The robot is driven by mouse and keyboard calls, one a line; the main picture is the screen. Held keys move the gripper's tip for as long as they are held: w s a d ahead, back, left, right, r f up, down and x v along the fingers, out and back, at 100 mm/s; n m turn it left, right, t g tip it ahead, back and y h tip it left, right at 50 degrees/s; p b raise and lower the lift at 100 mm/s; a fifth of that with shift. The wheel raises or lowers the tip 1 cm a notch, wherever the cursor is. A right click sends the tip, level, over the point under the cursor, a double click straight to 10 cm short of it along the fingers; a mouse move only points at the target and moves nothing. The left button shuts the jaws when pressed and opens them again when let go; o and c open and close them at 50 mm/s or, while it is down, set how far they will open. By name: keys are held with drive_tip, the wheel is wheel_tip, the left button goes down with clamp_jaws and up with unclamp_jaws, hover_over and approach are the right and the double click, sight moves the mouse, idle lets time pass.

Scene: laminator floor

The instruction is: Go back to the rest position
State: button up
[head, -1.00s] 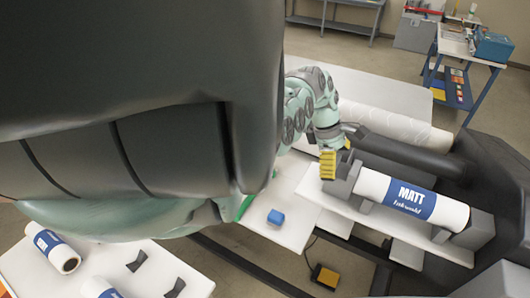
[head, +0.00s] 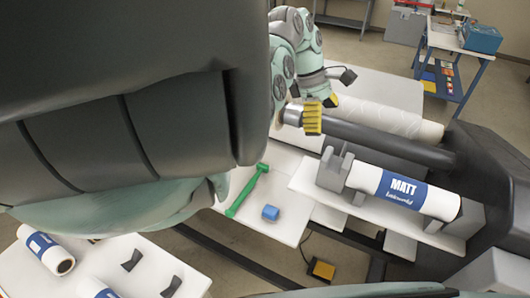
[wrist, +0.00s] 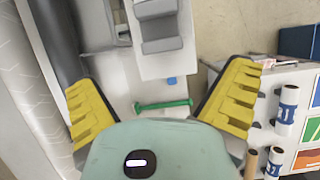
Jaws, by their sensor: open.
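My gripper (head: 322,108) is raised above the machine's table near the dark roller in the head view, with yellow-padded fingers. In the wrist view my gripper (wrist: 160,98) has its two yellow fingers wide apart with nothing between them. Below it, clear of the fingers, are a green tool (wrist: 162,105) and a small blue block (wrist: 171,81). The white roll with the blue MATT label (head: 402,190) lies in grey cradles on the machine, apart from my gripper.
The green tool (head: 247,191) and blue block (head: 270,212) lie on a white panel (head: 285,233). Another white table (head: 30,285) at lower left holds labelled rolls (head: 45,248) and small dark brackets. A blue-legged cart (head: 455,50) stands behind.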

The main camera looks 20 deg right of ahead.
drive_tip(key=shift+w+a+r, duration=0.15)
drive_tip(key=shift+w+a, duration=0.35)
drive_tip(key=shift+w, duration=0.05)
